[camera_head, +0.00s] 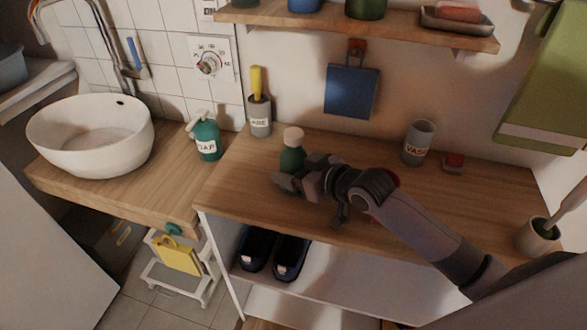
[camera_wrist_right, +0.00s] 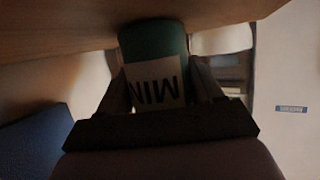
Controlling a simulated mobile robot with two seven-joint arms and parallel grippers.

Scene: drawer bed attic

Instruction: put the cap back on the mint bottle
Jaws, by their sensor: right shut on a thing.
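The mint bottle (camera_head: 292,159) is dark green and stands upright on the wooden counter. A pale cap (camera_head: 293,134) shows on its top; I cannot tell how firmly it sits. My right gripper (camera_head: 284,181) reaches in from the right, low at the bottle's front. In the right wrist view, which is upside down, my right gripper (camera_wrist_right: 158,103) has a finger on each side of the bottle (camera_wrist_right: 155,48), shut on it over the white label with "MIN" readable. The bottle's top is outside that view. My left gripper is not in view.
On the counter (camera_head: 245,185) stand a grey cup with a yellow handle (camera_head: 260,117), a grey vase (camera_head: 418,143), a small red item (camera_head: 453,162) and a pot (camera_head: 538,236). A soap bottle (camera_head: 207,140) stands left, by the basin (camera_head: 90,140). A shelf (camera_head: 370,25) overhangs behind.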

